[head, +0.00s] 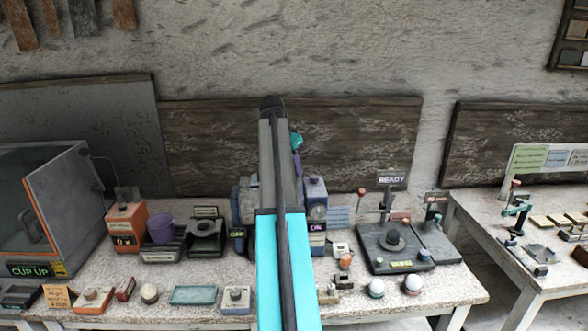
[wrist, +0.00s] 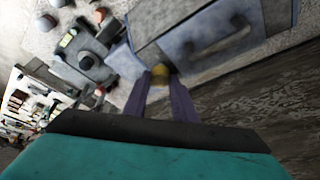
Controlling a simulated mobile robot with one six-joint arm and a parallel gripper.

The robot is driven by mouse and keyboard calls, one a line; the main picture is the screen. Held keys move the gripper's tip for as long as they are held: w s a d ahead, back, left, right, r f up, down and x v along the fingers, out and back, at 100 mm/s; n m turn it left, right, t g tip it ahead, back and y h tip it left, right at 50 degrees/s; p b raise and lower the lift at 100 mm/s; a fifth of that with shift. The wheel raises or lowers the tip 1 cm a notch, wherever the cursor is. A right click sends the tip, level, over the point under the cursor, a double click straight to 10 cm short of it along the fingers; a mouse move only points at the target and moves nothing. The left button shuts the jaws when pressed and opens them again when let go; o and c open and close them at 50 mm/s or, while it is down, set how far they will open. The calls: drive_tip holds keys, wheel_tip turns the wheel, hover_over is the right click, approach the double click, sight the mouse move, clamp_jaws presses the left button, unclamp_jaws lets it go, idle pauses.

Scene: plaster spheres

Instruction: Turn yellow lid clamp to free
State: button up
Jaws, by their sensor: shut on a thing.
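The yellow lid clamp (wrist: 160,73) shows in the wrist view as a small, blurred yellow piece at the edge of a grey-blue box-shaped machine (wrist: 188,42). My gripper (wrist: 160,80) has its two purple fingers closed on it, one on each side. Whether the clamp is turned cannot be told from this view. In the head view my arm covers the middle of the same machine (head: 316,192) and hides the clamp. Only a bit of my gripper's purple and teal shows beside the arm there.
On the long table, a purple cup (head: 161,229) stands left of the machine, and a dark press-like stand (head: 394,250) is at right. White balls (head: 412,285) lie near the front edge. A glass-fronted cabinet (head: 60,205) is at far left. A second table (head: 480,215) stands at right.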

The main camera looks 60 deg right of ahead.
drive_tip(key=shift+w+a, duration=0.15)
idle(0.3)
drive_tip(key=o, duration=1)
drive_tip(key=shift+o, duration=0.2)
drive_tip(key=s+b+v, duration=0.1)
drive_tip(key=b+v, duration=0.3)
drive_tip(key=v, duration=0.9)
drive_tip(key=shift+w+r, duration=0.45)
